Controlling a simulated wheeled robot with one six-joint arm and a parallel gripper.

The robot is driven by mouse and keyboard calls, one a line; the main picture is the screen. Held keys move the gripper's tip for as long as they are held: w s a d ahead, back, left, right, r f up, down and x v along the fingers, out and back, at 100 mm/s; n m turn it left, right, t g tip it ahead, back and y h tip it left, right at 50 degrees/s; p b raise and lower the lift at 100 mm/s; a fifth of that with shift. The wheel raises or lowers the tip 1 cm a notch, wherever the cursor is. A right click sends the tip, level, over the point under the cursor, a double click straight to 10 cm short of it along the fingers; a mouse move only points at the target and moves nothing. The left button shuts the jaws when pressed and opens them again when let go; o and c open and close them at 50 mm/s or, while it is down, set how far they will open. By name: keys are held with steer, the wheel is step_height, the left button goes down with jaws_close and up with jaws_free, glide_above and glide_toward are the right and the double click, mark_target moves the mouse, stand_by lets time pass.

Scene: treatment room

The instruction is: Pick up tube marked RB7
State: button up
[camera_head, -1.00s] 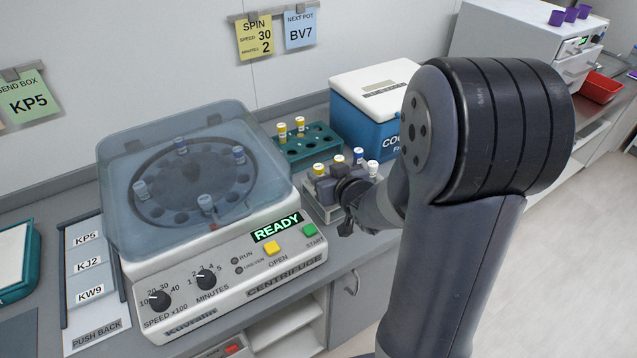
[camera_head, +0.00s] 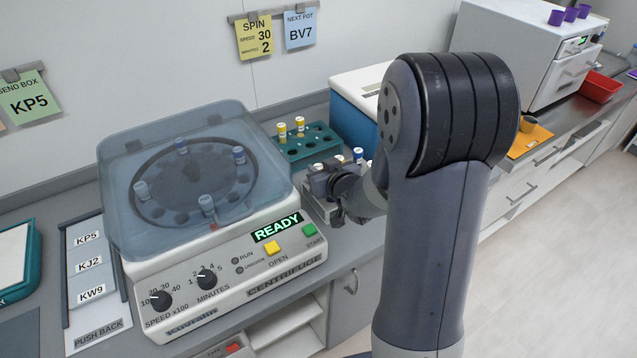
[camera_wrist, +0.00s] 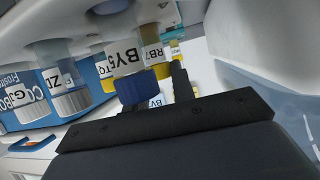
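No label is readable on that rack there.
A white-capped tube (camera_wrist: 72,103) stands beside BY5. The lidded centrifuge (camera_head: 290,262) is left of the rack. A teal rack (camera_head: 318,146) with two yellow-capped tubes is behind. A blue cooler box (camera_head: 350,125) stands close behind, partly hidden by my arm.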

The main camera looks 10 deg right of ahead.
jaws_close()
